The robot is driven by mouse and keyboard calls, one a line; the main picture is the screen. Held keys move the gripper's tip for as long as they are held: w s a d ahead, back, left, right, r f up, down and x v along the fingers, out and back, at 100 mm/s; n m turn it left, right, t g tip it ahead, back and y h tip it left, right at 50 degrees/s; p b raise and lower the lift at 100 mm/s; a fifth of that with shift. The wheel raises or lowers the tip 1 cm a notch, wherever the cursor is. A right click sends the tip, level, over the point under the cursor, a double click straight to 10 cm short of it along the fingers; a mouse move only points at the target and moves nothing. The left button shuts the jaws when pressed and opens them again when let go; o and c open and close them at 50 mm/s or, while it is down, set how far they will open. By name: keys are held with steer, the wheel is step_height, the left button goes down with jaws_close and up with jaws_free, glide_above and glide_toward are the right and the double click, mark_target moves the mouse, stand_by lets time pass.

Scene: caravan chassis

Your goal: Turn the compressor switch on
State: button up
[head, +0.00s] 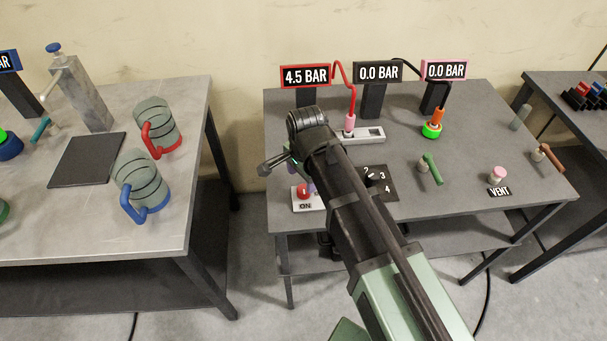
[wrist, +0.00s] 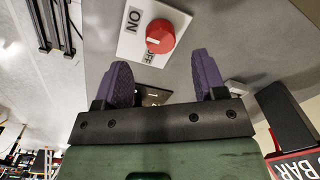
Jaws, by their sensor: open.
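The compressor switch is a red round knob (head: 303,191) on a white plate (head: 299,205) at the front left corner of the middle table. In the wrist view the knob (wrist: 160,36) has a small white mark, with an ON label and a partly hidden OFF label on its plate (wrist: 132,46). I cannot tell for sure which label the mark points to. My gripper (wrist: 161,60) is open and empty, its two purple fingers apart, with the knob seen beyond and between their tips. In the head view my arm hides most of the gripper.
A black dial (head: 371,179) numbered plate, a green lever (head: 432,169) and a pink VENT button (head: 498,173) lie right of my arm. Pressure displays stand behind, one reading 4.5 BAR (head: 306,76).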

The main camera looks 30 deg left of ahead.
mark_target(304, 190)
step_height(304, 190, up, 5)
steer(key=p, duration=0.3)
steer(key=shift+d+r, duration=0.1)
steer(key=shift+r, duration=0.1)
steer(key=w+d+n, duration=0.1)
steer(key=w+d, duration=0.2)
steer(key=d, duration=1.9)
steer(key=w+d+n, duration=0.2)
steer(key=d, duration=2.1)
steer(key=shift+w+d+n, duration=0.25)
steer(key=shift+w+n, duration=0.05)
steer(key=shift+w, duration=0.1)
